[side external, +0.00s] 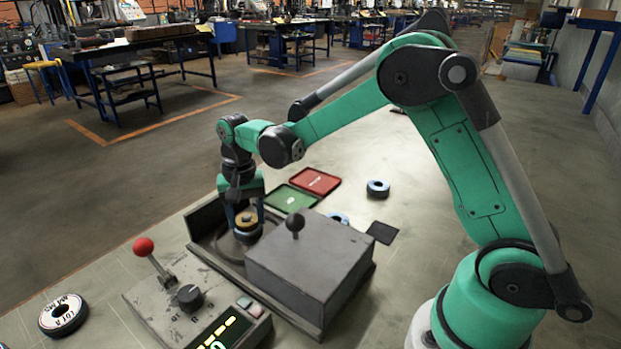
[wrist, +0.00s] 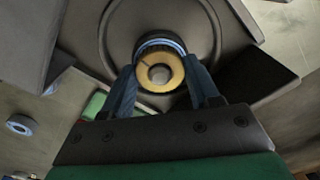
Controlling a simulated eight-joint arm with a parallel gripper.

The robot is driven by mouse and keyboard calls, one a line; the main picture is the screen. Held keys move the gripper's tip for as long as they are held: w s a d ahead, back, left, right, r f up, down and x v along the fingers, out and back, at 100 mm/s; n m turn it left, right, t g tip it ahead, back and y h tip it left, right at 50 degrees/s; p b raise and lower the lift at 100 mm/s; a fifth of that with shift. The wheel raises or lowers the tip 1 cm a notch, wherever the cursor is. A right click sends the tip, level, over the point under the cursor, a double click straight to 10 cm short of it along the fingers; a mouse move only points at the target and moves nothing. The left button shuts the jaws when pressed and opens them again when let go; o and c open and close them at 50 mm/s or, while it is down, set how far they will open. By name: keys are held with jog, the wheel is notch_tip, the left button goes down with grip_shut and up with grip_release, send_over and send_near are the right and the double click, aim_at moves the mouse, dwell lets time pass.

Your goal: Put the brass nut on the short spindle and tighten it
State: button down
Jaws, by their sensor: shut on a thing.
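The brass nut (wrist: 160,72) is a round gold ring between the two blue fingers of my gripper (wrist: 165,88) in the wrist view. A grey round end, which looks like the spindle tip (wrist: 159,74), shows in the nut's hole. A blue-edged disc shows just behind the nut, above a wide grey round plate (wrist: 118,30). In the side view my gripper (side external: 246,222) points down, shut on the brass nut (side external: 246,219) over the grey round base inside the machine housing. How far the nut sits down on the spindle cannot be told.
A grey box with a black knob (side external: 309,254) stands right beside the spindle. A control panel with a red-ball lever (side external: 144,247) is in front. Green (side external: 289,198) and red (side external: 315,181) trays, a blue-edged disc (side external: 378,188) and a black square (side external: 382,232) lie behind. A labelled disc (side external: 63,315) lies front left.

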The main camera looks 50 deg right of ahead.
jog(key=shift+m, duration=0.8)
jog(key=m, duration=0.2)
jog(key=shift+m, duration=0.3)
jog(key=m, duration=0.3)
jog(key=shift+m, duration=0.3)
jog(key=shift+c, duration=0.7)
grip_release()
jog(key=shift+r, duration=3.5)
